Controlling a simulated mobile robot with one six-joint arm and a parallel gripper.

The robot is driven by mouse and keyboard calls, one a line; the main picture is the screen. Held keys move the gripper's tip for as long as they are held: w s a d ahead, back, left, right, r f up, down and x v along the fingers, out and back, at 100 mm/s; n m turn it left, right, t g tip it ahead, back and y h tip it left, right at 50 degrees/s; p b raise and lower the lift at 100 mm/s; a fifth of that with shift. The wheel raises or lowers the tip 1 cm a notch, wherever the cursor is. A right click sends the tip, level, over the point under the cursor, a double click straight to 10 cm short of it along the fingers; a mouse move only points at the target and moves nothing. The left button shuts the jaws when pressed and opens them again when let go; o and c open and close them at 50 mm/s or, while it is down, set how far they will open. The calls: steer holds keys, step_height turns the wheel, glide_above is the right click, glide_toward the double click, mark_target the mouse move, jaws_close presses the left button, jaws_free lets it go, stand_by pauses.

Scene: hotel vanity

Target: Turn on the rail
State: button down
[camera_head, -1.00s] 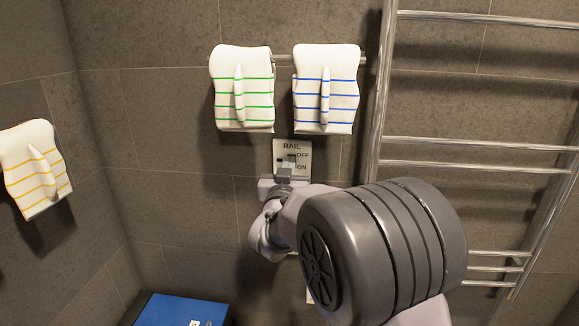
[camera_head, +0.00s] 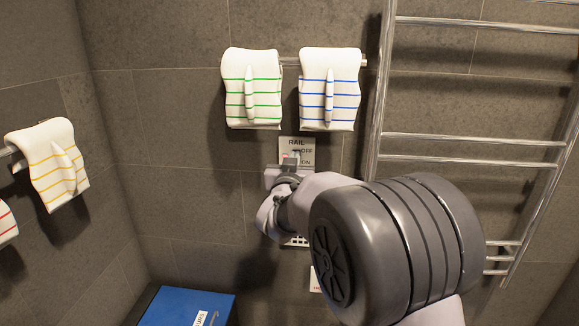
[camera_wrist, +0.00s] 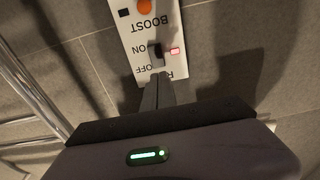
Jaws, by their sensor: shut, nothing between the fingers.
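The white rail switch panel (camera_head: 308,143) is on the tiled wall below the hanging towels. A small red light (camera_wrist: 175,50) beside the lever is lit. My gripper (camera_wrist: 157,78) is shut and empty, its fingertips close to the panel on the OFF side of the lever; I cannot tell if they touch it. In the head view my gripper (camera_head: 290,163) covers part of the panel.
A chrome towel rail (camera_head: 470,137) stands right of the panel. Green-striped (camera_head: 252,88) and blue-striped (camera_head: 330,88) towels hang above. A yellow-striped towel (camera_head: 50,165) hangs at left. A blue box (camera_head: 185,306) is low at front. An orange button (camera_wrist: 144,6) is by BOOST.

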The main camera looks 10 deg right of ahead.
steer(key=r+p+v, duration=0.1)
steer(key=v, duration=0.9)
steer(key=shift+r, duration=0.3)
steer(key=shift+s+a+r, duration=0.1)
steer(key=shift+s+a, duration=0.05)
steer(key=shift+s, duration=0.1)
steer(key=s+a+f+g+y, duration=0.1)
steer(key=s+f+g+y, duration=0.1)
steer(key=s, duration=0.9)
steer(key=s+f+g+y, duration=0.3)
steer(key=s+f+g, duration=0.2)
steer(key=s, duration=0.7)
steer(key=s+a+f+g+y, duration=0.1)
steer(key=s+f+g, duration=0.3)
steer(key=s, duration=0.8)
steer(key=shift+s+a+f+m+g+y, duration=0.2)
steer(key=shift+s+a+m+g+y, duration=0.15)
steer(key=shift+y, duration=0.45)
steer(key=shift+w, duration=0.1)
